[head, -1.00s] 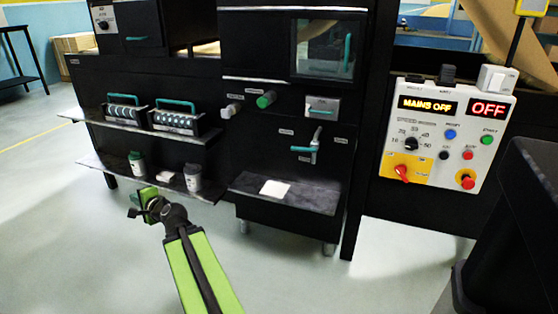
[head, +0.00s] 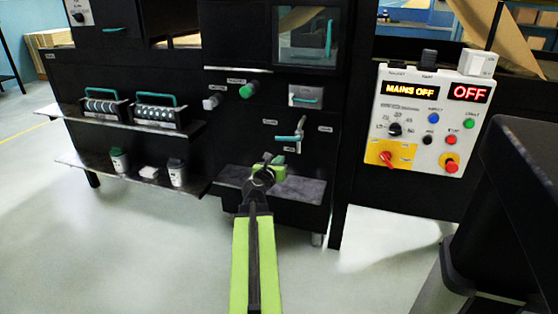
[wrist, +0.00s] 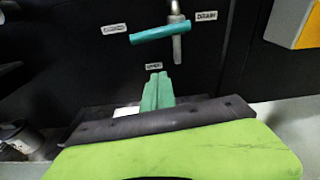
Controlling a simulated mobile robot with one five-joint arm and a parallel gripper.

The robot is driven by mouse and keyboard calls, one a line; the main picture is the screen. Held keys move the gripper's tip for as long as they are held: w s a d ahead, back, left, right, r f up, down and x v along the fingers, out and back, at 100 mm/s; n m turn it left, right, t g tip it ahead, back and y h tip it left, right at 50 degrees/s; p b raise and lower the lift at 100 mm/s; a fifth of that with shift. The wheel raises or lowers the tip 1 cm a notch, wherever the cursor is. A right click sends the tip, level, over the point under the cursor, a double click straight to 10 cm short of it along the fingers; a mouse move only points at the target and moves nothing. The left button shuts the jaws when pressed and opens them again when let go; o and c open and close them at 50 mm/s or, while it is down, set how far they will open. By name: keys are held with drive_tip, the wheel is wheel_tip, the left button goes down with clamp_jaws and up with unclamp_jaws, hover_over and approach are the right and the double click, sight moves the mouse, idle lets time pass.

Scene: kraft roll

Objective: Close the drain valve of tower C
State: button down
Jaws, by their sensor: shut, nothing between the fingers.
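The drain valve has a teal lever (head: 287,138) on a grey pipe (head: 301,128) on the black machine front. In the wrist view the lever (wrist: 158,33) lies nearly level, pointing left from the pipe (wrist: 177,42) toward a small label (wrist: 114,29). A label reading "DRAIN" (wrist: 206,16) is right of the pipe, and another label (wrist: 154,66) is below the lever. My gripper (head: 268,160) is in front of the machine, below the lever and apart from it. No tower letter is readable.
A grey ledge (head: 228,173) juts out below the valve, with a white card (wrist: 126,112) on it. Shelves with teal-handled racks (head: 158,112) and cups (head: 177,172) stand left. A control panel (head: 432,120) reads "MAINS OFF". A black bin-like block (head: 520,220) is at right.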

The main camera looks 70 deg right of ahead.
sight(289, 138)
drive_tip(key=d+f+b, duration=0.1)
drive_tip(key=d, duration=0.7)
drive_tip(key=r+p, duration=0.1)
drive_tip(key=a+r+p, duration=0.1)
drive_tip(key=r+p, duration=0.2)
drive_tip(key=shift+w+a, duration=0.15)
drive_tip(key=shift+w, duration=0.2)
drive_tip(key=shift+w+r+p, duration=0.25)
drive_tip(key=shift+r+p, duration=0.3)
drive_tip(key=shift+p, duration=0.2)
